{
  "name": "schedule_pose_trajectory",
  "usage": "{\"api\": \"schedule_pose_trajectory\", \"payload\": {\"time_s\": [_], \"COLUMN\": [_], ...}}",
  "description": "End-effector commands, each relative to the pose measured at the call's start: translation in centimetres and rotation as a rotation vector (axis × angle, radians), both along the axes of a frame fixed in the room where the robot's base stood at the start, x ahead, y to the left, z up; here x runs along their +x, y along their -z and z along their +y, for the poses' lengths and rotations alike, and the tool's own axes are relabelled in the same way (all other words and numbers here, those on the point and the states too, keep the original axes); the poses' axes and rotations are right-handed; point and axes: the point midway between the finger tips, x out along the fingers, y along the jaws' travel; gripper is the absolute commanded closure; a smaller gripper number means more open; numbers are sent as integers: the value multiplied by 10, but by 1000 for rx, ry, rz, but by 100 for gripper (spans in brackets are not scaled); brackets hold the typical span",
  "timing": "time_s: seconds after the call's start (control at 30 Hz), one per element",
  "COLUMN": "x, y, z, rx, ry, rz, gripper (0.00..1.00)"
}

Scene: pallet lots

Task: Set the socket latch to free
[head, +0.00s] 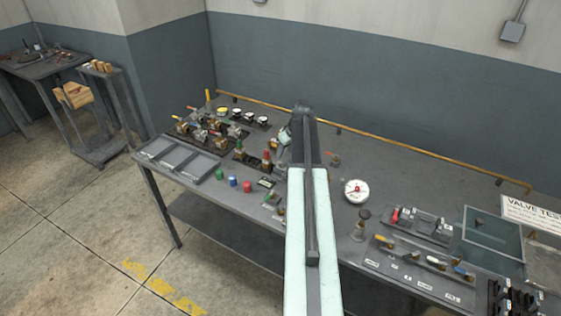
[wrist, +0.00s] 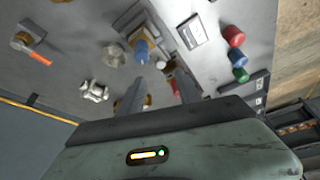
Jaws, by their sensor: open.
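I cannot tell for certain which part is the socket latch. In the wrist view, a brass fitting with a blue top (wrist: 142,50) stands on a dark base just beyond my gripper (wrist: 160,76). A small red and brass part (wrist: 171,76) shows between the fingers, partly hidden. My gripper is open, its two dark fingers apart, with nothing seen held. In the head view, my arm hides most of the gripper and the bench area under it. A white label plate (wrist: 190,33) lies beside the blue-topped fitting; its text is unreadable.
Red, green and blue caps (wrist: 235,38) stand to the right in the wrist view. An orange-handled valve (wrist: 34,52) and a silver fitting (wrist: 95,91) are on the left. In the head view, trays (head: 198,167), a gauge (head: 356,190) and a clear box (head: 488,232) occupy the bench.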

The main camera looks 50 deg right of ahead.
Motion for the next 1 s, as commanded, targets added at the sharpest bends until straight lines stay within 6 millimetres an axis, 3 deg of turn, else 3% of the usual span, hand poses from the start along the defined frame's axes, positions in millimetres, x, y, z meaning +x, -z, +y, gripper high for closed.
{"api": "schedule_pose_trajectory", "payload": {"time_s": [0.5, 0.8, 0.97, 1.0], "x": [27, 29, 29, 29], "y": [72, 71, 71, 71], "z": [-4, -4, -4, -4], "rx": [1, 1, 1, 1], "ry": [1, 2, 2, 2], "rz": [2, 2, 2, 2], "gripper": [59, 59, 100, 100]}}
